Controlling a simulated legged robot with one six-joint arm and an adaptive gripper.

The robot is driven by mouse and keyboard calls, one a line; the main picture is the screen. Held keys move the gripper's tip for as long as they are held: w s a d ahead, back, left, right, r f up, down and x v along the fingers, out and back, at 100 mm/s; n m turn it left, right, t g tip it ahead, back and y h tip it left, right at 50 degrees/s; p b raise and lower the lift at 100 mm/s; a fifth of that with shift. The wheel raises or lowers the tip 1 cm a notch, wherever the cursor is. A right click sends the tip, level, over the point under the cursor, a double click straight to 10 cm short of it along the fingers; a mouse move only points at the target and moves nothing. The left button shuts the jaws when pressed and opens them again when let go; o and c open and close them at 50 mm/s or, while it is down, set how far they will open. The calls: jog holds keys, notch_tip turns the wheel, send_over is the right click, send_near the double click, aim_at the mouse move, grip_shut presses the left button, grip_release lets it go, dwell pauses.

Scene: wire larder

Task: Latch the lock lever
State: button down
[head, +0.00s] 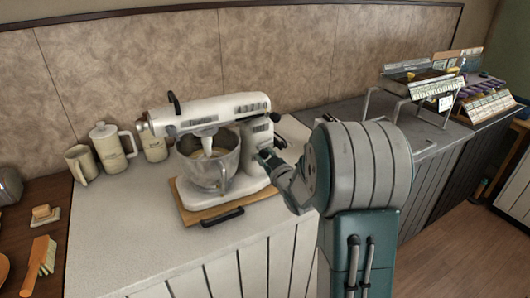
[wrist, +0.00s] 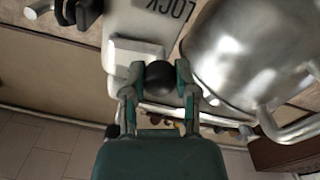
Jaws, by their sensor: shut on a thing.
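A white stand mixer (head: 205,118) stands on a wooden board on the counter, its head level over a steel bowl (head: 208,165). In the wrist view the mixer's side carries the word LOCK, upside down, beside the bowl (wrist: 240,55). The lock lever's round black knob (wrist: 160,77) sits between the two fingers of my gripper (wrist: 158,80), which is shut on it. In the head view my gripper (head: 268,158) reaches the mixer's right side. The lever is too small and partly hidden there to tell its position.
A black-handled board (head: 222,217) lies under the mixer. Cream canisters (head: 110,148) stand to the left by the wall. A brush (head: 40,262) and a butter dish (head: 45,214) lie at far left. The counter front is clear. A wire rack (head: 415,95) stands at right.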

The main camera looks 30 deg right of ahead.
jog(key=shift+d+f+n, duration=0.2)
jog(key=shift+f+n, duration=0.3)
jog(key=shift+n, duration=0.65)
jog(key=shift+d+f+n, duration=0.15)
jog(key=shift+f+n, duration=0.35)
jog(key=shift+n, duration=0.65)
jog(key=shift+f, duration=0.1)
jog(key=shift+c, duration=2)
grip_release()
jog(key=s, duration=1.1)
jog(key=shift+s+f, duration=0.2)
jog(key=shift+s, duration=0.2)
